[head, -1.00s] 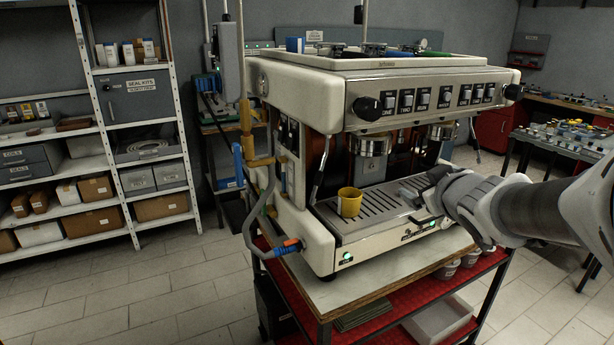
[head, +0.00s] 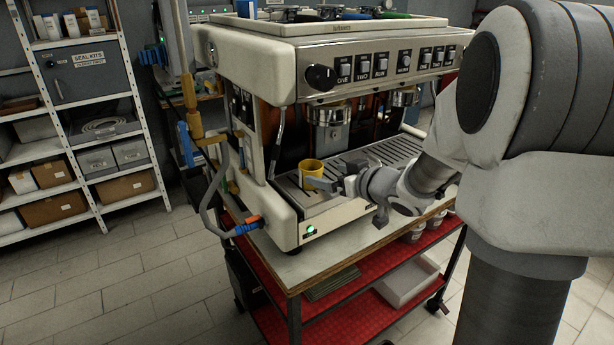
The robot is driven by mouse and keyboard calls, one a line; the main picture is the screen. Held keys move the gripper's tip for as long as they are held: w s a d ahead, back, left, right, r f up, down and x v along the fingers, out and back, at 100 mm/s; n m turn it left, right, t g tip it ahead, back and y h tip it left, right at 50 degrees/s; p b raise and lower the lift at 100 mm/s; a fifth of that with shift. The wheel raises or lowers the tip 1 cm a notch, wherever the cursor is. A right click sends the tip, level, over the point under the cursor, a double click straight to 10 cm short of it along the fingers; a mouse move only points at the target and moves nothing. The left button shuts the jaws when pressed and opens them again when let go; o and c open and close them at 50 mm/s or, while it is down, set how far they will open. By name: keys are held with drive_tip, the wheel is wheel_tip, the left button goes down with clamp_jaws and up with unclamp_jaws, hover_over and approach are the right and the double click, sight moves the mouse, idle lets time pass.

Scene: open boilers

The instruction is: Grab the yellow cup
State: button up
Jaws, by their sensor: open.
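The yellow cup (head: 311,173) stands upright on the slatted drip tray (head: 384,152) of the espresso machine, near its left end. My gripper (head: 326,185) is just right of and in front of the cup, pointing left at it, with its fingers open. One finger overlaps the lower right of the cup in the head view. I cannot tell whether the fingers touch it or lie around it.
The espresso machine (head: 331,58) rises behind the cup, with a group head (head: 328,117) above and behind it. A blue-orange hose connector (head: 249,226) sticks out at the left. Shelving (head: 138,142) stands farther left.

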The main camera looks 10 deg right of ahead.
sight(318, 171)
drive_tip(key=x, duration=0.8)
drive_tip(key=shift+a+r, duration=0.1)
drive_tip(key=shift+a, duration=0.05)
drive_tip(key=c, duration=1.3)
